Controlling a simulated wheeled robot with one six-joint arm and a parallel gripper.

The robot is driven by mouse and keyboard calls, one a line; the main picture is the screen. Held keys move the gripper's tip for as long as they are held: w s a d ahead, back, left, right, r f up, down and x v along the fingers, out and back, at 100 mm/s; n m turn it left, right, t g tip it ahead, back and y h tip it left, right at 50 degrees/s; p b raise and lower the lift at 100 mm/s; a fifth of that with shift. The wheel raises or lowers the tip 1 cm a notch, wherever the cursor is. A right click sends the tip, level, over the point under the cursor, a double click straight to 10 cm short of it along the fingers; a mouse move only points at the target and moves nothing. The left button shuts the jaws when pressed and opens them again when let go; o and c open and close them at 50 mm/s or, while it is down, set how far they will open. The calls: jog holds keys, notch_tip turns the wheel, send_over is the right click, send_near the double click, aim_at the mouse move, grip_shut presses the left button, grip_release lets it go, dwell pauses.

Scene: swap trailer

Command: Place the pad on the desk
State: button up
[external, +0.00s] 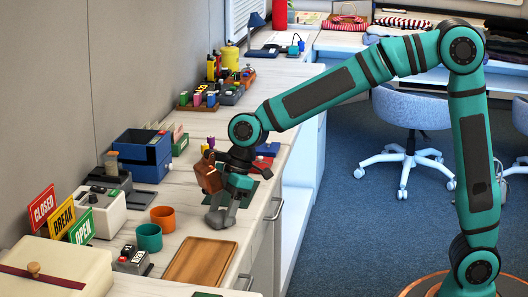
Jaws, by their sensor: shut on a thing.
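My gripper (221,213) is low over the desk (184,194), at the end of the bent arm. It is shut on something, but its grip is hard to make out. A brown, tilted object (210,176) shows against the left side of my wrist; I cannot tell whether it is what the jaws hold. A dark green flat piece (249,191) shows just right of the gripper, partly hidden by it. A small red flat piece (264,163) and a blue one (268,149) lie behind my wrist. I cannot tell which thing is the pad.
A wooden tray (203,261) and two cups, orange (163,217) and teal (149,238), stand in front. A blue box (144,157), machines and CLOSED, BREAK and OPEN signs (61,215) line the left. Some bare desk lies between cups and gripper.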

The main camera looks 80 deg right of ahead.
jog(key=o, duration=0.9)
jog(key=shift+o, duration=0.2)
jog(key=v, duration=1.2)
jog(key=shift+r, duration=0.1)
